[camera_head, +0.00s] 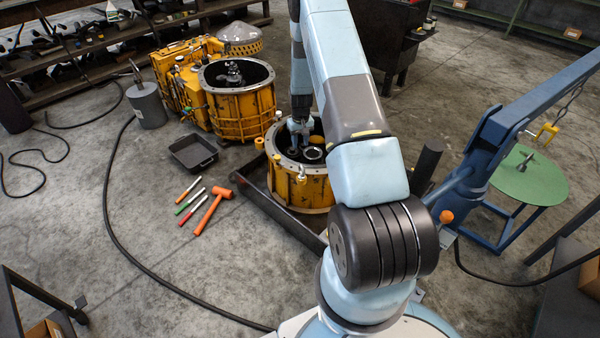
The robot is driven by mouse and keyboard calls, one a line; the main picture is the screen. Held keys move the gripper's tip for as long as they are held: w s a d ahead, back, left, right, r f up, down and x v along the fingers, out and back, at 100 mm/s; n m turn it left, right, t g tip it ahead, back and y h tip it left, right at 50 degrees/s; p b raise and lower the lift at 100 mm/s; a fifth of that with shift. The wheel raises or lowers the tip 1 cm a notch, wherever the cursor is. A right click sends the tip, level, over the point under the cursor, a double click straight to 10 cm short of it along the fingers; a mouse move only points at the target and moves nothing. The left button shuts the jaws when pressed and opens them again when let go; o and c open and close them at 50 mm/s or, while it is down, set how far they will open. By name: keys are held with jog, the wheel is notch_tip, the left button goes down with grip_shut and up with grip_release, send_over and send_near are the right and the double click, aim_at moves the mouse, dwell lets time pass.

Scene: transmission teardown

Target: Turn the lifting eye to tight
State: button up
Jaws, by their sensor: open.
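The nearer yellow ring-shaped housing (312,194) stands upright on the floor within a dark frame, partly behind my arm. I cannot tell for sure which of the small fittings is the lifting eye. A bright metal ring (313,153) shows inside the housing. My gripper (300,139) points down over the far inner side of the housing. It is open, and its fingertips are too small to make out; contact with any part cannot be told.
A larger yellow housing (238,108) stands behind left. A black tray (193,152), an orange mallet (213,210) and several markers lie left on the floor. A blue crane (535,100) and a green round table (528,178) stand right. A black hose crosses the left floor.

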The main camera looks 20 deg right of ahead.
send_near(302, 166)
notch_tip(302, 166, down, 13)
jog(key=shift+w+r, duration=0.1)
jog(key=shift+w, duration=0.05)
dwell(0.5)
